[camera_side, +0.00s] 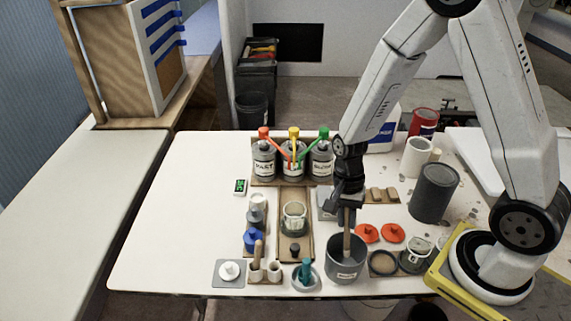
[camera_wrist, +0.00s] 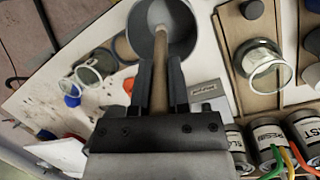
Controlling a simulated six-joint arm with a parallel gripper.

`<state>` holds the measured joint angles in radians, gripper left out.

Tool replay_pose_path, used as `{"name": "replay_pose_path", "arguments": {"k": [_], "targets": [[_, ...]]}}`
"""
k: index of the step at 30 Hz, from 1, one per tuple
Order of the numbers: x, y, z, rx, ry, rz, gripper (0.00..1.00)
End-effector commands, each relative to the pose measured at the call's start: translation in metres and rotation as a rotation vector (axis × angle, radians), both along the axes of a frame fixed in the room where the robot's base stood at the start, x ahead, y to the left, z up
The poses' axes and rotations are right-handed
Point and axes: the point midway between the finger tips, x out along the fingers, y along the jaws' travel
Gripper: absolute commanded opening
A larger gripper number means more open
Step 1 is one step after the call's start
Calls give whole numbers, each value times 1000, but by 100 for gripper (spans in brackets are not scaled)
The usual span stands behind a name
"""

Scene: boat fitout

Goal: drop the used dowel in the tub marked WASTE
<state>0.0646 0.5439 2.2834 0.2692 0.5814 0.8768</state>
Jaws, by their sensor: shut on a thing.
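My gripper (camera_side: 347,203) is shut on a wooden dowel (camera_side: 347,230), which hangs nearly upright below the jaws. In the wrist view the dowel (camera_wrist: 160,65) runs out from between the fingers (camera_wrist: 158,88). A grey round tub (camera_side: 345,268) stands on the table directly beneath my gripper. The dowel's lower end shows within the tub's mouth; how deep it reaches is hard to tell. The tub's open mouth also shows at the top of the wrist view (camera_wrist: 181,15). Lettering on the tub's front is too small to read.
Another wooden stick (camera_side: 258,250) stands in a holder at left. Orange lids (camera_side: 392,232), a glass jar (camera_side: 414,256) and a dark grey cylinder (camera_side: 434,192) stand to the right. Labelled bottles (camera_side: 264,160) line the back. The table's left part is clear.

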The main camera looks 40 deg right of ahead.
Motion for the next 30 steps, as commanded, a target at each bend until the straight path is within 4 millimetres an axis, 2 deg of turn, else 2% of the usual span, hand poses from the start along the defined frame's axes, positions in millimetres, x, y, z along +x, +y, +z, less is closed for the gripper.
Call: {"name": "replay_pose_path", "arguments": {"k": [2,3,5,6,20,30], "targets": [[0,0,0,0,0,0,0],[0,0,0,0,0,0,30],[0,0,0,0,0,0,49],[0,0,0,0,0,0,62],[1,-1,3,-1,-1,0,62],[8,-5,30,0,-4,-1,62]]}}
